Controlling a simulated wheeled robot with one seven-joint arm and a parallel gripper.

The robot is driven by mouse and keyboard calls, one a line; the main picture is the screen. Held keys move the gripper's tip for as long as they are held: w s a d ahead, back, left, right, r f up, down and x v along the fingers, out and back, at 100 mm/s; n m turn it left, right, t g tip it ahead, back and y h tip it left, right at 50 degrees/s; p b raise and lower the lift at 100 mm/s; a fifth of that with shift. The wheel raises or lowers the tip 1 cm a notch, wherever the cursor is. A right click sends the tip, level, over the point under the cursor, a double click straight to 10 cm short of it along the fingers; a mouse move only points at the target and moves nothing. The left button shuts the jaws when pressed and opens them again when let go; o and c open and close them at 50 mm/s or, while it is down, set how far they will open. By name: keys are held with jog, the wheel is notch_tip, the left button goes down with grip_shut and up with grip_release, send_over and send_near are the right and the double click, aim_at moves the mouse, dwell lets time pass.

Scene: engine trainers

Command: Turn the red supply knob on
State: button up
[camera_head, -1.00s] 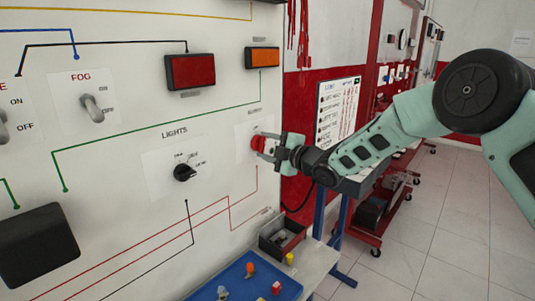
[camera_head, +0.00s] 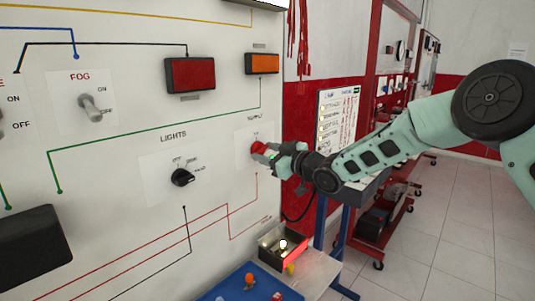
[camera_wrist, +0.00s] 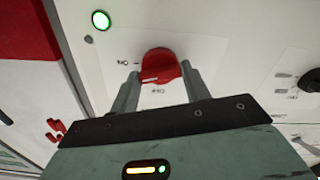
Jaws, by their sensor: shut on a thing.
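The red supply knob (camera_head: 257,147) is on a white plate on the upright panel, partly hidden by my gripper in the head view. In the wrist view the red knob (camera_wrist: 160,62) sits between my two grey fingers, and a short white mark shows on its face. Small lettering stands left of the knob and below it, seen turned in the wrist view. My gripper (camera_head: 268,152) is shut on the knob, and its fingers (camera_wrist: 161,72) look rotated about it.
The black lights knob (camera_head: 182,177) is left of the supply knob. A round green lamp (camera_wrist: 100,20) glows in the wrist view. An open box (camera_head: 284,245) with a glowing bulb stands below by a blue tray (camera_head: 225,288). A checklist board (camera_head: 338,118) is behind my arm.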

jog(key=shift+f+m, duration=0.15)
jog(key=shift+m, duration=1.55)
jog(key=o, duration=1)
jog(key=b+v, duration=0.3)
jog(key=v, duration=1.4)
jog(key=shift+s+d, duration=0.2)
